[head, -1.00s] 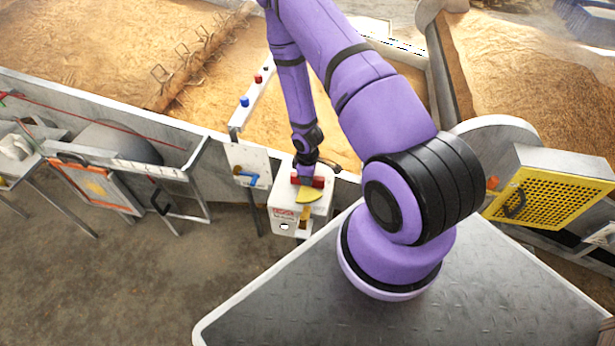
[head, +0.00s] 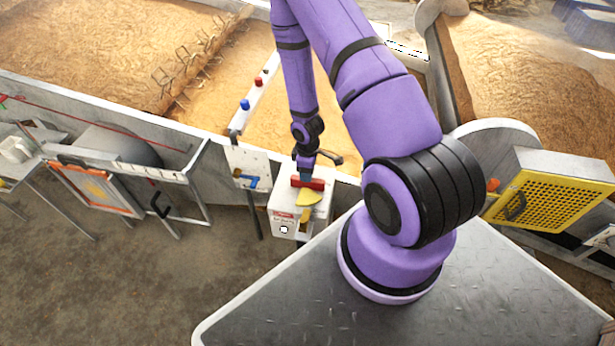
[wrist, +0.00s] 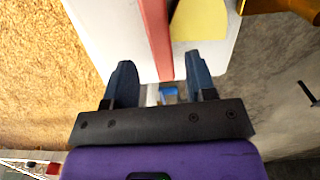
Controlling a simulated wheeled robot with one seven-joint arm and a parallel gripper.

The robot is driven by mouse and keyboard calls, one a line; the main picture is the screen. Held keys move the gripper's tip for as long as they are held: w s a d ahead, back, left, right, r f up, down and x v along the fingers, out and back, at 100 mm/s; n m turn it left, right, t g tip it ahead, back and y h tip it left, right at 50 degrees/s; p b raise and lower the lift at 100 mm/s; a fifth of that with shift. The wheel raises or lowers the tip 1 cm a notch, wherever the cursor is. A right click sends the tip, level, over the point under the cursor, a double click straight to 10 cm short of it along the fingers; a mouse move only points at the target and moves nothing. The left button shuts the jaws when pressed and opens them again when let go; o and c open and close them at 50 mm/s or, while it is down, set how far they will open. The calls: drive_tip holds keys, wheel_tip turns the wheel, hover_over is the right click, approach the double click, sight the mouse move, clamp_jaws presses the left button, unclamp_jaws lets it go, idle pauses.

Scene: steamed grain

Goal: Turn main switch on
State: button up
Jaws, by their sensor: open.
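The switch box (head: 284,228) is white, with a red bar handle (head: 314,184) and a yellow half-disc plate (head: 308,198) on its top. It stands in front of the trough wall in the head view. My gripper (head: 305,172) is at the far side of the red bar. In the wrist view my gripper (wrist: 160,80) is open, its two dark fingers apart. The red bar (wrist: 154,35) lies between the lines of the fingers, with its near end close to the fingertip gap. The yellow plate (wrist: 198,20) is right of it. I cannot tell whether the fingers touch the bar.
A white panel with a blue handle (head: 252,182) is left of the box. A rail with blue and red buttons (head: 258,88) rises behind it. A yellow perforated guard (head: 550,208) is at the right. Grain (head: 215,90) fills the trough. Open floor lies in front.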

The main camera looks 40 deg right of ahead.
drive_tip(key=shift+r, duration=2.95)
drive_tip(key=w+a+r+m+t+h, duration=0.1)
drive_tip(key=a+r+m, duration=0.1)
drive_tip(key=r, duration=1.3)
drive_tip(key=w+a+r+m+t+h, duration=0.1)
drive_tip(key=a+r+m, duration=0.1)
drive_tip(key=r, duration=1.3)
drive_tip(key=s+a+r+m+t+y, duration=0.1)
drive_tip(key=s+a+r, duration=0.3)
drive_tip(key=s+r, duration=0.6)
drive_tip(key=s+a+r+m+t+y, duration=0.1)
drive_tip(key=s+a+r, duration=0.4)
drive_tip(key=s+r, duration=0.5)
drive_tip(key=shift+s+m+t, duration=0.15)
drive_tip(key=shift+m+t, duration=0.45)
drive_tip(key=shift+m, duration=0.3)
drive_tip(key=shift+c, duration=0.7)
drive_tip(key=shift+a, duration=0.1)
